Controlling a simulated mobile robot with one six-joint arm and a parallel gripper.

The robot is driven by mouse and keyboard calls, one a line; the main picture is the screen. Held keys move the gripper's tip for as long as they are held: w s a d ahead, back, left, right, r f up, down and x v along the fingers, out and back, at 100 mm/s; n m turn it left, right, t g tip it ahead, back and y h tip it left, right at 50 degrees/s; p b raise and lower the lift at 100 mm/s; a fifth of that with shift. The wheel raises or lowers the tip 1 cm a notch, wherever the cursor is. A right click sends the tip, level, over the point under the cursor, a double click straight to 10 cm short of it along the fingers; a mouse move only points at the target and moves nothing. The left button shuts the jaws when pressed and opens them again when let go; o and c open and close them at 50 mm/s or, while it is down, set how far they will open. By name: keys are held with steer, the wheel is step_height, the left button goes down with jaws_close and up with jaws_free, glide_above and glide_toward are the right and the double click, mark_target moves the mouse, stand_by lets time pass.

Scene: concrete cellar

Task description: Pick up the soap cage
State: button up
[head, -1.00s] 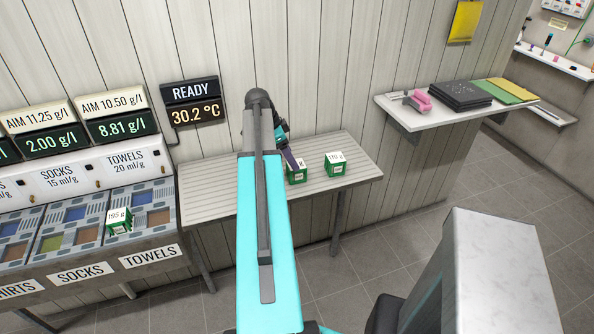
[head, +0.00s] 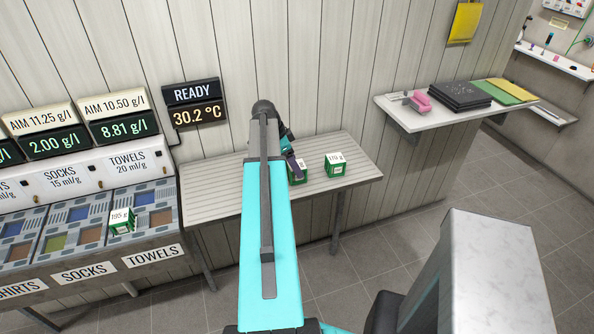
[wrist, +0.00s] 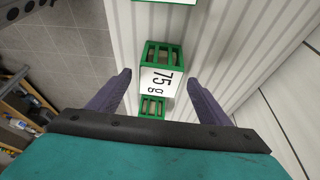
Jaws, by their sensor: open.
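A soap cage (wrist: 160,80), a green open-sided box with a white label reading 75 g, stands on the slatted bench. In the head view this soap cage (head: 301,177) is partly hidden by my arm and gripper. A second soap cage (head: 335,165), labelled 110 g, stands apart to its right; a green and white edge shows at the top of the wrist view. A third soap cage (head: 121,221), labelled 195 g, sits in the towels section at left. My gripper (wrist: 158,78) is open and empty, with one finger on each side of the 75 g cage.
The slatted bench (head: 218,199) is clear on its left part. The wall behind it carries a READY display (head: 194,103) reading 30.2 °C. A white shelf (head: 447,119) with a pink item and dark mats juts out at right.

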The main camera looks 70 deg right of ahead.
steer(key=shift+p+x, duration=0.45)
steer(key=shift+x, duration=0.9)
steer(key=c, duration=1.2)
steer(key=shift+r, duration=0.2)
steer(key=shift+r+b, duration=1.75)
steer(key=shift+r, duration=3.1)
